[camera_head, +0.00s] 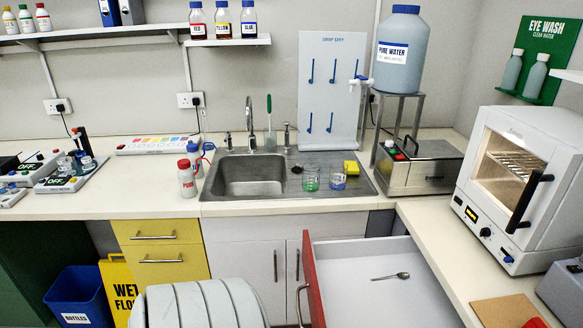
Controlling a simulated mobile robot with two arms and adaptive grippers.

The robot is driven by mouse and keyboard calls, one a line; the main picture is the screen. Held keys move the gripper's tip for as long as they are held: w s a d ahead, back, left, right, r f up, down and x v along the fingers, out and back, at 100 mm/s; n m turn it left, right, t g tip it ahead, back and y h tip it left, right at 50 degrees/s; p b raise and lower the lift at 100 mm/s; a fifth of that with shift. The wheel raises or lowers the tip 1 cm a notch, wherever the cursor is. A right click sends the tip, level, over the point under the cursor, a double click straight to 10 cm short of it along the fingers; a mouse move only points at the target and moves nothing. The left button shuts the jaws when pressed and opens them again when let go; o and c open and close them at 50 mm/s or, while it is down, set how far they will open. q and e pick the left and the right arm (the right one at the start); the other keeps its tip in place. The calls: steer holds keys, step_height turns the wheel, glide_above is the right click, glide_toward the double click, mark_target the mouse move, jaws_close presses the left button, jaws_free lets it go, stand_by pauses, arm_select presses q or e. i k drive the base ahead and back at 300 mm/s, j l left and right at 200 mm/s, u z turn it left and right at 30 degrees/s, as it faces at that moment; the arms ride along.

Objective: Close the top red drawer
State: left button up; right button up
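The top red drawer stands open below the right-hand counter. Its red front (313,280) faces left, away from that counter, and carries a metal handle (300,303). The drawer's pale interior (350,292) is visible from above, and a metal spoon (391,276) lies in it. The lower part of the drawer front is cut off by the picture's bottom edge. Neither of my grippers shows in the head view, and nothing is seen touching the drawer.
White sink cabinet doors (242,265) stand left of the drawer, beside yellow drawers (160,250). A blue bin (80,297) and yellow wet-floor sign (117,285) are on the floor at left. The right counter (437,245) bears a white oven (515,185) and a brown board (508,311).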

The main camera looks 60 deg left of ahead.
mark_target(341, 293)
steer(key=u, duration=1.45)
